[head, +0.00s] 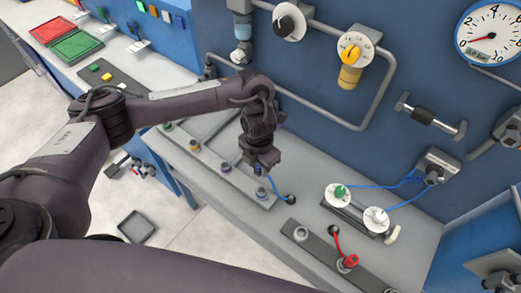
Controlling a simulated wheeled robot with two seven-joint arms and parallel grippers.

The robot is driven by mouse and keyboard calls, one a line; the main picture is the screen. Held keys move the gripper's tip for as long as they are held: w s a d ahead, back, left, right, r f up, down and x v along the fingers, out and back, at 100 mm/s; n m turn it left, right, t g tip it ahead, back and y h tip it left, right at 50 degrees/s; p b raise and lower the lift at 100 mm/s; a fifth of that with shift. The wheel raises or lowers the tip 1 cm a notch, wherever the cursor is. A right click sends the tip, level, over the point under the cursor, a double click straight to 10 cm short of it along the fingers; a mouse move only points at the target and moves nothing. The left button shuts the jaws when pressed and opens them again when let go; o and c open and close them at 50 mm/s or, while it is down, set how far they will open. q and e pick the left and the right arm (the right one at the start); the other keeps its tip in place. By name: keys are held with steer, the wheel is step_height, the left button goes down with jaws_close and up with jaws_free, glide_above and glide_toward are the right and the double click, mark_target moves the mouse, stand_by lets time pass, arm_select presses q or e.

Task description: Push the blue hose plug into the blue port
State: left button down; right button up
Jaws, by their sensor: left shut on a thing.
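My left gripper (261,168) is shut on the blue hose plug, of which only a small blue part (258,170) shows between the fingers. A short blue hose (278,188) runs from the gripper to a black fitting (291,199) on the bench. The blue port (262,193) is at the near right end of a grey port strip (238,180), just below the gripper. The plug appears to be over or at the port; I cannot tell whether they touch. My right gripper is not in view.
Other ports on the strip have green (168,127), orange (194,144) and purple (224,167) marks. A blue wall panel with pipes and a gauge (490,35) bounds the bench.

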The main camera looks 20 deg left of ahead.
arm_select(q)
steer(key=shift+s+d+f+b, duration=0.1)
steer(key=shift+d+f+b, duration=0.3)
steer(key=shift+f+b, duration=0.25)
steer(key=shift+s+d+f+b, duration=0.1)
steer(key=shift+d+f+b, duration=0.25)
steer(key=shift+f+b, duration=0.25)
steer(key=f+b, duration=0.3)
steer(key=f, duration=0.1)
steer(key=f+b, duration=0.2)
steer(key=shift+a+f+b, duration=0.15)
steer(key=shift+a+b, duration=0.1)
steer(key=shift+b, duration=0.05)
steer(key=shift+w+f, duration=0.1)
steer(key=shift+f, duration=0.1)
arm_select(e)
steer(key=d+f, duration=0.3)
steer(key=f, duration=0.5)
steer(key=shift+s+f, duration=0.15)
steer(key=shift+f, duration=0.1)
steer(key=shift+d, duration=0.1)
arm_select(q)
steer(key=shift+f+b, duration=0.6)
steer(key=shift+b, duration=0.2)
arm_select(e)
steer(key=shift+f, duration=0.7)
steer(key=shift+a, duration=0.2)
